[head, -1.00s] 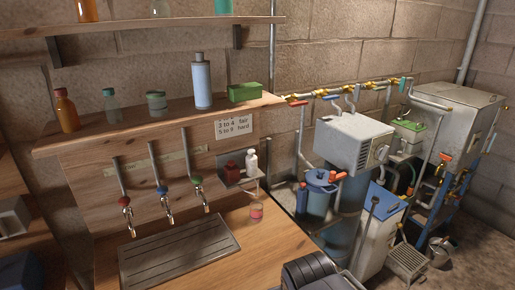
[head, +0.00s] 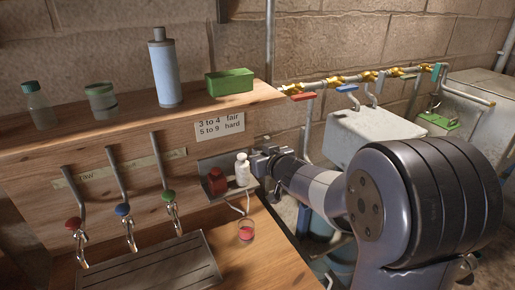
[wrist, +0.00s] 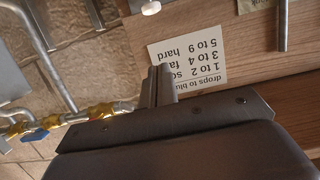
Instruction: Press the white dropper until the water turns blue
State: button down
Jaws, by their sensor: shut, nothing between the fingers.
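The white dropper (head: 243,168) stands upright beside the dark red dropper (head: 217,182) at a small holder on the wooden back panel. Below them, a small glass (head: 246,230) on the counter holds pinkish-red water. My gripper (head: 258,163) is just right of the white dropper at about its height; I cannot tell whether it touches. In the wrist view its fingers (wrist: 160,86) are together with nothing between them. A small white round end (wrist: 151,8) shows at that view's top edge, possibly the dropper's.
A card (head: 220,126) reading "3 to 4 fair, 5 to 9 hard" is on the panel above the droppers. Three taps hang left, over a drain tray (head: 150,270). The shelf (head: 140,122) overhead carries bottles and a green box (head: 229,82). Pipes with brass valves (head: 335,80) run right.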

jog(key=shift+w, duration=0.25)
jog(key=shift+a, duration=0.1)
jog(key=shift+w, duration=0.1)
jog(key=p, duration=0.2)
send_over(242, 156)
jog(key=s, duration=0.2)
notch_tip(242, 156, down, 2)
jog(key=f, duration=0.3)
jog(key=d+f, duration=0.1)
jog(key=shift+w+f, duration=0.2)
jog(key=shift+w, duration=0.05)
